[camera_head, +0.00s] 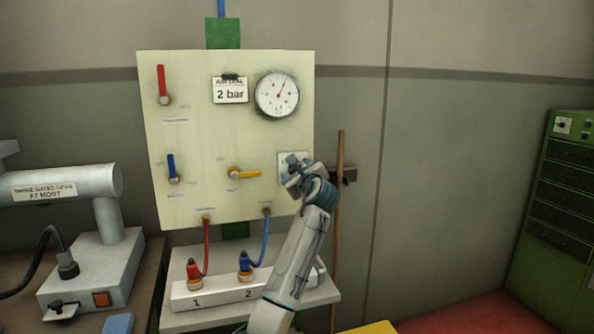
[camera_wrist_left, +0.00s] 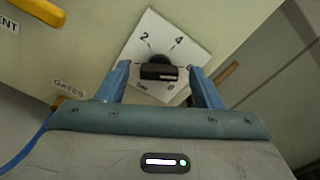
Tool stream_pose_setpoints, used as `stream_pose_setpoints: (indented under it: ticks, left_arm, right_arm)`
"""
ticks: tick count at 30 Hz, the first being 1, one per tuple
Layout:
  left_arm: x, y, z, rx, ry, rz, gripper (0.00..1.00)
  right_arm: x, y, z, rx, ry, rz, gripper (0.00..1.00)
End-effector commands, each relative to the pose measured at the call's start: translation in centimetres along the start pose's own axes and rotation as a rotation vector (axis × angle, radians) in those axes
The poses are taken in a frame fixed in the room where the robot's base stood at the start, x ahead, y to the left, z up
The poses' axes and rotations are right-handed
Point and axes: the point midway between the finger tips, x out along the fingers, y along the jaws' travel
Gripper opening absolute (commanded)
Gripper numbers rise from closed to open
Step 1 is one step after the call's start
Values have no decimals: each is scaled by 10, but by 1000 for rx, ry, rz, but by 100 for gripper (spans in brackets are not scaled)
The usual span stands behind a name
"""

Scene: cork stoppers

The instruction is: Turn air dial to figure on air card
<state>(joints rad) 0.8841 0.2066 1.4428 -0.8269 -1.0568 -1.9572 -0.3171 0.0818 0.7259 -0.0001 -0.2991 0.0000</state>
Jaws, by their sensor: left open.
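The air card (camera_head: 229,92) hangs on the upper part of the pale panel and reads "2 bar". The air dial is a black knob (camera_wrist_left: 158,72) on a white square plate (camera_wrist_left: 150,28). The figures 2 and 4 show on the plate; a figure at its right is partly hidden by a finger. In the head view my left gripper (camera_head: 293,163) is in front of the plate at the panel's lower right and hides the knob. In the wrist view its open blue fingers (camera_wrist_left: 160,78) stand either side of the knob; contact cannot be told. My right gripper is out of view.
A round gauge (camera_head: 277,95) with a red needle is right of the card. Red (camera_head: 162,85), blue (camera_head: 172,167) and yellow (camera_head: 245,173) levers are on the panel. Red and blue hoses run to a white block (camera_head: 212,292) below. A brown pole (camera_head: 340,225) stands close right.

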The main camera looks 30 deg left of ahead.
Motion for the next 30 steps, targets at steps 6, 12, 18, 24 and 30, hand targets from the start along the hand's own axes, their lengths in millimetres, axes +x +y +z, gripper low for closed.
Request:
stream_pose_setpoints:
  ticks: [6,12,18,24,30]
  left_arm:
    - [1,0,0,0,0,0,60]
    - [1,0,0,0,0,0,27]
    - [0,0,0,-2,0,1,15]
    - [0,0,0,-42,0,1,15]
    - [1,1,0,-153,1,2,15]
  right_arm:
    - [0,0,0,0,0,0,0]
    - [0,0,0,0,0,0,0]
    - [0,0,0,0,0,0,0]
    - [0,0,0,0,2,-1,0]
    - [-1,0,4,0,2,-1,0]
